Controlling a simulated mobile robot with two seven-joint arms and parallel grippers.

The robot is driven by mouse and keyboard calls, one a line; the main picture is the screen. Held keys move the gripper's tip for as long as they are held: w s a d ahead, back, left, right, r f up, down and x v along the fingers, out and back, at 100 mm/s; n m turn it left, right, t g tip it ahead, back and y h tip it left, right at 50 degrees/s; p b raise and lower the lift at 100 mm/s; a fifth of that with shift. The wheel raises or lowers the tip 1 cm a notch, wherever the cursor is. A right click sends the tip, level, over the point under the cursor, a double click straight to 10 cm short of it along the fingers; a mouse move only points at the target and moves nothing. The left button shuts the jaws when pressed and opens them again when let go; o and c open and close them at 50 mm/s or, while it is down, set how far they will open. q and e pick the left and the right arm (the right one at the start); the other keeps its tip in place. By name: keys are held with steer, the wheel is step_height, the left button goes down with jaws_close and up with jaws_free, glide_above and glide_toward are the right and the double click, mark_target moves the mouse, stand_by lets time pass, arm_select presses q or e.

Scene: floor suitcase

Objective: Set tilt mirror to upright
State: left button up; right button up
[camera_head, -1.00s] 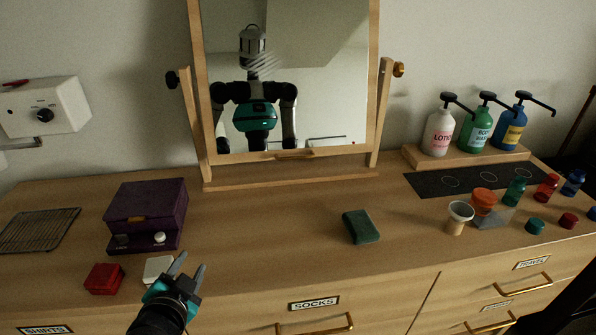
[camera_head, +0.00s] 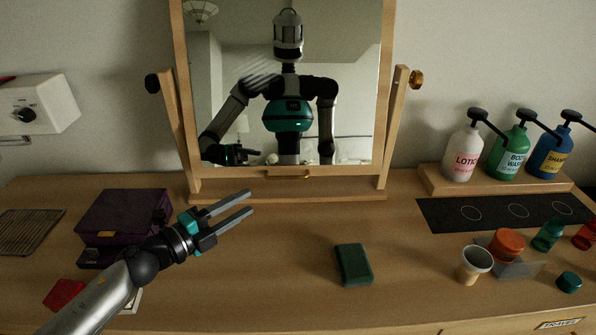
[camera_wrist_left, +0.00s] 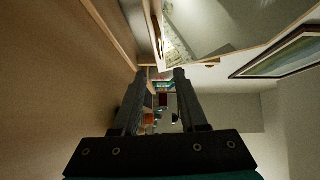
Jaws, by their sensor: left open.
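The tilt mirror (camera_head: 283,60) stands at the back of the dresser in a wooden frame between two posts, with a dark knob on the left post and a brass knob (camera_head: 416,79) on the right. A small handle (camera_head: 290,175) sits on its lower rail. I cannot tell its exact tilt. My left gripper (camera_head: 250,203) is open and empty, in front of the mirror's base and below the lower rail, apart from the frame. In the left wrist view, the mirror (camera_wrist_left: 215,25) lies beyond the open fingers (camera_wrist_left: 157,75). My right gripper is not in view.
A purple box (camera_head: 125,215) stands beside my left arm. A green sponge (camera_head: 353,264), a cup (camera_head: 474,264) and pump bottles (camera_head: 462,155) on a wooden riser (camera_head: 432,182) are to the right. The dresser top between gripper and sponge is clear.

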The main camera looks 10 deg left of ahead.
mark_target(289, 178)
arm_select(q)
steer(key=x, duration=0.7)
steer(key=shift+w+d+r, duration=0.1)
steer(key=shift+w+d, duration=0.1)
steer(key=shift+w, duration=0.15)
steer(key=shift+b+x, duration=0.55)
steer(key=shift+x, duration=2.75)
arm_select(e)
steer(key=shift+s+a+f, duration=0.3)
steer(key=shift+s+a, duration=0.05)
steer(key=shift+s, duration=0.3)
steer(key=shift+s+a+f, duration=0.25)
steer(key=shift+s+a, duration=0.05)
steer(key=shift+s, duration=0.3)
arm_select(q)
jaws_close()
